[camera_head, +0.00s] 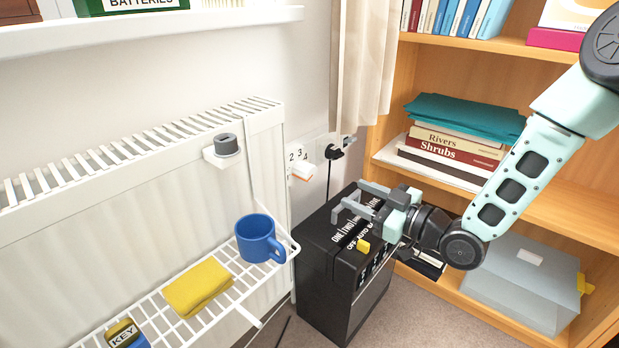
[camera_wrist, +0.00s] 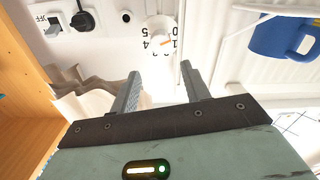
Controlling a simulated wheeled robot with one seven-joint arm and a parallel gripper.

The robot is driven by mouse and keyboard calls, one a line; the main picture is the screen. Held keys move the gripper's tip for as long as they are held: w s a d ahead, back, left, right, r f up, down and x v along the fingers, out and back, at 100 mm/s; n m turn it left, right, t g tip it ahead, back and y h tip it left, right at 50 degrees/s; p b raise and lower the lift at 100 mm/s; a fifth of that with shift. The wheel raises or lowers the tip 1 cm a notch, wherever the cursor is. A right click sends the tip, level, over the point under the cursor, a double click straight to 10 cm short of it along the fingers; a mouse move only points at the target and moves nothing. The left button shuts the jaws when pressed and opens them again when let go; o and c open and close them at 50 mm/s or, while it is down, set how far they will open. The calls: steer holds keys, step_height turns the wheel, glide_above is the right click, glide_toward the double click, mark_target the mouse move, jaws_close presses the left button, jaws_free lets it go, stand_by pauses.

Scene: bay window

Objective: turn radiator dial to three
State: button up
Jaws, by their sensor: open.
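The radiator dial (camera_head: 302,172) is a white knob with an orange pointer, on a white plate at the right end of the radiator. Digits 2, 3 and 4 show above it. In the wrist view the dial (camera_wrist: 158,29) appears upside down; its orange pointer lies toward the 1, and the lower digits are partly hidden. My gripper (camera_head: 352,196) is open and empty, right of the dial and apart from it, above a black box. In the wrist view my gripper (camera_wrist: 160,72) has its two fingers pointing toward the dial, which lies beyond their tips.
The white radiator (camera_head: 130,200) carries a wire rack (camera_head: 150,305) with a blue mug (camera_head: 256,236) and a yellow cloth (camera_head: 197,288). The black box (camera_head: 325,255) stands below my gripper. A socket with a black plug (camera_head: 334,152) is right of the dial. A wooden bookcase (camera_head: 555,215) stands at right.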

mark_target(313, 175)
steer(key=b+x, duration=0.4)
steer(key=x, duration=1)
steer(key=shift+w+a, duration=0.25)
steer(key=shift+a, duration=0.05)
steer(key=c, duration=0.7)
